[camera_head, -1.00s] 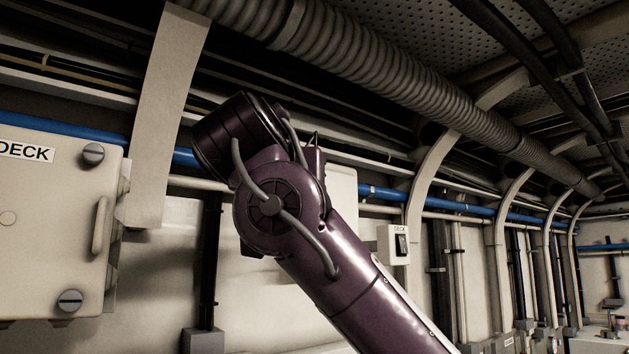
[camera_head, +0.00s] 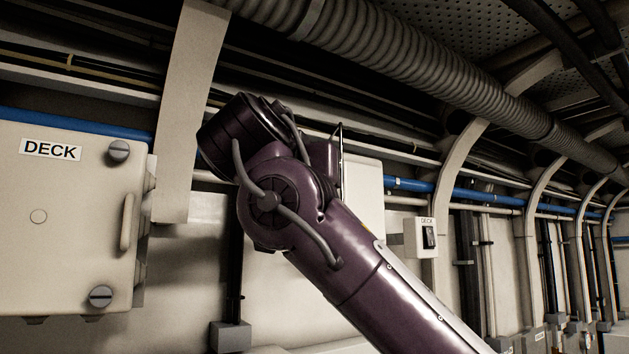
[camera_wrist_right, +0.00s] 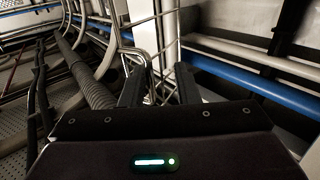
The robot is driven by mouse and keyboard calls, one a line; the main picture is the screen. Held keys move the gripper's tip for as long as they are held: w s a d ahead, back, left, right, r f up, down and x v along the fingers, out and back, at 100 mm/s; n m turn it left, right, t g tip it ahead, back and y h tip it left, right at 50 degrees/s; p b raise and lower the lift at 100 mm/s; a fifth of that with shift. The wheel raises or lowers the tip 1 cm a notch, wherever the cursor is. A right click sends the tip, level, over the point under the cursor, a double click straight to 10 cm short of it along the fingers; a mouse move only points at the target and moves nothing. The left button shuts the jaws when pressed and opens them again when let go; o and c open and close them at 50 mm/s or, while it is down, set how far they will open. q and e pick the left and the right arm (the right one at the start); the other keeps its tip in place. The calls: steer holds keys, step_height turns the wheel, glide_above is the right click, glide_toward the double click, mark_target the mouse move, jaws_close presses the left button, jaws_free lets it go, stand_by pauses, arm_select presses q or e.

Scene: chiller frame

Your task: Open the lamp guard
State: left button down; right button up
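In the right wrist view, shiny thin metal bars (camera_wrist_right: 146,62) show just beyond and between the fingertips; they look like a wire guard, but I cannot make out a lamp, hinge or latch. My right gripper (camera_wrist_right: 160,84) has its two dark fingers apart, with bars seen through the gap. I cannot tell whether a finger touches them. In the head view my purple right arm rises from the lower right and its gripper is hidden. A thin upright wire piece (camera_head: 339,155) shows just right of the arm's upper joint, partly hidden. My left gripper is in neither view.
A cream box marked DECK (camera_head: 70,225) is on the wall at left. A small switch box (camera_head: 421,237) is right of my arm. A ribbed duct (camera_head: 400,65) runs overhead. A blue pipe (camera_head: 455,193) crosses the wall behind my arm.

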steer(key=b+v, duration=0.3)
steer(key=v, duration=0.5)
steer(key=shift+b, duration=0.35)
steer(key=shift+w, duration=0.1)
